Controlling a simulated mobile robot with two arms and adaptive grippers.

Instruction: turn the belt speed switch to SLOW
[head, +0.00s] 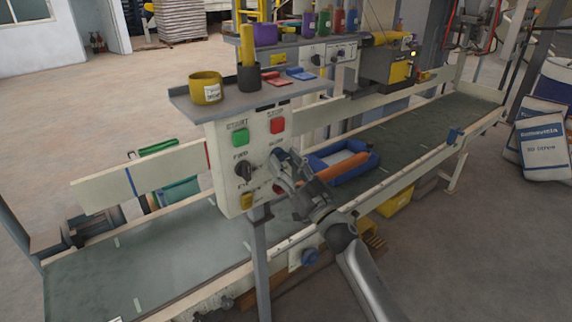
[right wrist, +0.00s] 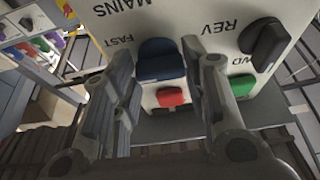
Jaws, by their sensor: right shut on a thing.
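The control panel (head: 226,170) stands over the belt on a post. My right gripper (head: 277,163) is at its right side, below the red STOP button (head: 277,125), and hides the switch there in the head view. In the right wrist view, which shows the panel upside down, the blue switch (right wrist: 161,60) sits between the two fingers (right wrist: 158,62) and the gripper is shut on it. The word FAST shows beside it. A finger covers the other side, so the SLOW mark and the switch's exact setting cannot be read. My left gripper is in neither view.
A black FWD/REV knob (head: 243,171) and a green START button (head: 240,138) are close on the panel's left. A shelf above holds a yellow cup (head: 206,88) and a dark cup (head: 249,77). A blue tray (head: 345,160) lies on the belt behind my gripper.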

